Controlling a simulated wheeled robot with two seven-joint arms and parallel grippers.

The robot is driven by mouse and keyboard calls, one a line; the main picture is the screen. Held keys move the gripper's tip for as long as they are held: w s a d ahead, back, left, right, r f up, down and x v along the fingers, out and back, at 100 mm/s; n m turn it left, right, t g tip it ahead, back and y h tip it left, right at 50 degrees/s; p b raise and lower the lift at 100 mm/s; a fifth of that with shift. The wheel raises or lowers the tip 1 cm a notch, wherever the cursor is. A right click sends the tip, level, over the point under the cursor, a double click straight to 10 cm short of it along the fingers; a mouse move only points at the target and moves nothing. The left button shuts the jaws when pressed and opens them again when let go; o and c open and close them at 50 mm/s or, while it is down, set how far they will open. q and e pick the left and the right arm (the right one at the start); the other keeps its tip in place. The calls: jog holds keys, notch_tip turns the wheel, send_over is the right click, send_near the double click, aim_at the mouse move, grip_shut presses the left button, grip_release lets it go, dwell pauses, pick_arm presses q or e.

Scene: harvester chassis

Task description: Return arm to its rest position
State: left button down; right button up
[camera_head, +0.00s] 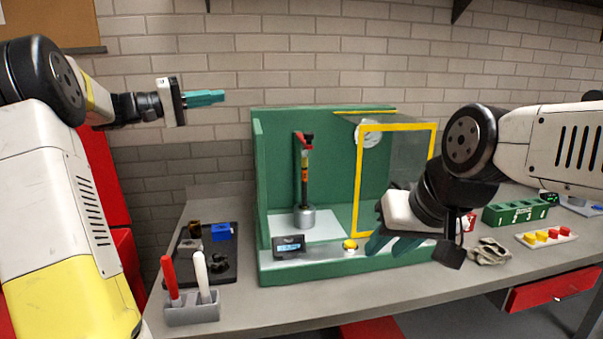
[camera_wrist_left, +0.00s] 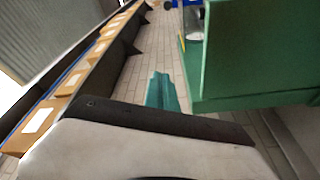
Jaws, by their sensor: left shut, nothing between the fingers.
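My left arm comes in from the left in the head view. My left gripper (camera_head: 205,98) is raised in the air in front of the brick wall, left of and above the green booth (camera_head: 261,190). Its teal fingers are together and empty; they also show shut in the left wrist view (camera_wrist_left: 162,92). My right arm comes in from the right. My right gripper (camera_head: 385,243) is low in front of the booth's right side, by its yellow-framed door (camera_head: 358,180). Its teal fingers are partly hidden by the wrist, so their opening is unclear.
In the booth stands an upright tool (camera_head: 304,175) with a red top. A yellow button (camera_head: 350,246) and small display (camera_head: 289,246) are at its front. A black tray (camera_head: 228,272) and marker holder (camera_head: 192,312) stand left; a green block (camera_head: 516,212) and glove (camera_head: 488,251) lie right.

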pick_arm(q)
jog(key=s+d+f+g+y, duration=0.4)
jog(key=s+d+f+y, duration=0.3)
jog(key=s+d, duration=0.65)
jog(key=s+a+f+y, duration=0.2)
jog(key=s+f+y, duration=0.1)
jog(key=s+f, duration=0.4)
jog(key=s+a+f+m+t+y, duration=0.1)
jog(key=s+a+f+y, duration=0.2)
jog(key=s, duration=0.9)
notch_tip(320, 180, down, 4)
jog(key=shift+s+a+r+m+y, duration=0.15)
jog(key=shift+s+a+m+y, duration=0.15)
jog(key=shift+y, duration=0.4)
